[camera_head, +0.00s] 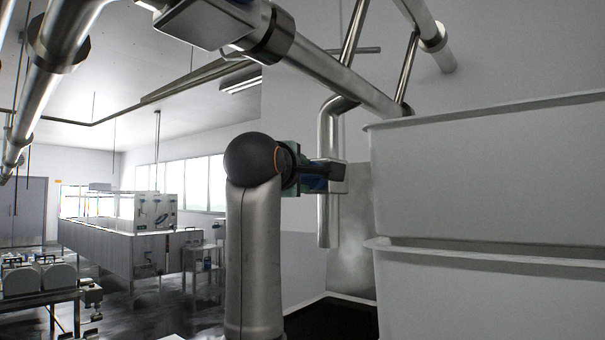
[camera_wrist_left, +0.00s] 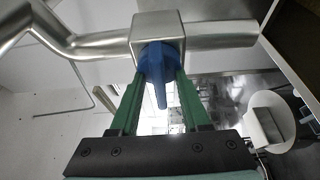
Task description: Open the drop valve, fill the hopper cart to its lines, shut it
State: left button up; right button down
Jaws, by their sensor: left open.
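The drop valve is a steel block (camera_head: 338,171) on a vertical steel pipe (camera_head: 327,225) whose lower end hangs free. In the left wrist view the valve's block (camera_wrist_left: 158,24) carries a blue handle (camera_wrist_left: 158,66). My left gripper (camera_head: 310,172) is at the handle; in the wrist view its green fingers (camera_wrist_left: 160,88) are open, one on each side of the handle. I cannot tell whether they touch it. Below the pipe is a dark area with a pale rim (camera_head: 318,299), possibly the hopper cart; its fill lines are not visible. My right gripper is not in view.
Large white stacked tubs (camera_head: 480,170) stand close on the right. Overhead steel pipes (camera_head: 330,70) cross above my arm. A long vat (camera_head: 120,250) and a table with metal moulds (camera_head: 38,280) stand at the left. Open floor lies between.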

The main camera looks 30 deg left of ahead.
pick_arm(q)
grip_shut()
jog(key=shift+f+m, duration=0.1)
jog(key=shift+m, duration=0.2)
dwell(0.3)
jog(key=shift+f+m+t+b, duration=0.1)
jog(key=shift+m+t+b, duration=0.4)
jog(key=shift+m+b, duration=0.35)
jog(key=m+t+b, duration=0.1)
jog(key=m, duration=0.5)
jog(key=m+t+h+b, duration=0.1)
jog(key=m, duration=0.1)
jog(key=shift+t+h, duration=0.3)
jog(key=shift+m+t+h, duration=0.4)
jog(key=shift+m+h, duration=0.1)
jog(key=shift+m, duration=1.05)
